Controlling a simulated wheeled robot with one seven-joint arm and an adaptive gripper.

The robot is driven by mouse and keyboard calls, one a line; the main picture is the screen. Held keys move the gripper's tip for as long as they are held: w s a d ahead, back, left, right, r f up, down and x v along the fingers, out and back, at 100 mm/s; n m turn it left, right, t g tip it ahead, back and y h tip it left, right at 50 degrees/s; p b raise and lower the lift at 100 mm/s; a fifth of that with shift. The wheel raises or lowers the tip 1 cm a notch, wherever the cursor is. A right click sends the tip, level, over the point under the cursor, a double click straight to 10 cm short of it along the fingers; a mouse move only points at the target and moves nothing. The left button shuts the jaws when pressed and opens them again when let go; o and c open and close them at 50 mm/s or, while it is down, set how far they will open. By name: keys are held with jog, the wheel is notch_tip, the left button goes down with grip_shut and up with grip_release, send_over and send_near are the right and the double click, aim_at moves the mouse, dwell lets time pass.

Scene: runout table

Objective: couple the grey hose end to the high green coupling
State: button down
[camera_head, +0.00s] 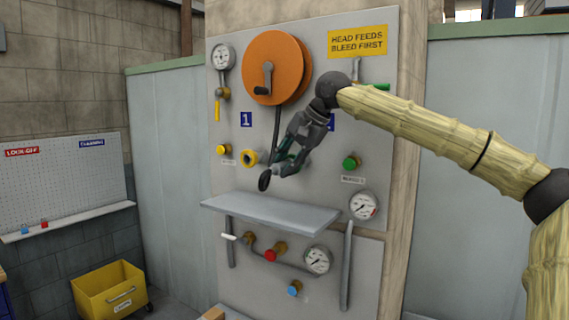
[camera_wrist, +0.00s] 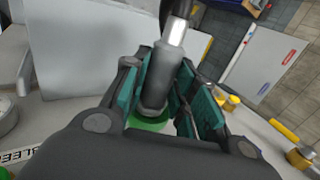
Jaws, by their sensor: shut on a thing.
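The grey hose end (camera_wrist: 152,80) stands between my gripper's teal finger pads in the wrist view, with a pale metal band toward its hose side. My gripper (camera_wrist: 165,98) is shut on it. A green ring (camera_wrist: 148,125) shows just beyond the hose end's tip; I cannot tell whether they touch. In the head view my gripper (camera_head: 281,168) is in front of the panel, below the orange reel, and hides most of the hose end and the panel behind. The dark hose (camera_head: 276,125) hangs from the reel to the gripper.
A green knob (camera_head: 351,162) is to the gripper's right, a yellow ring coupling (camera_head: 249,157) to its left. A grey shelf (camera_head: 270,210) juts out below. Gauges (camera_head: 363,205), a red knob (camera_head: 269,255) and a blue knob (camera_head: 294,288) are lower. A yellow bin (camera_head: 108,290) stands at left.

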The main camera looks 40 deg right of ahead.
jog(key=shift+d, duration=0.1)
jog(key=c, duration=1.1)
grip_release()
jog(key=shift+w+d, duration=0.1)
jog(key=shift+d, duration=0.05)
jog(key=v, duration=1.2)
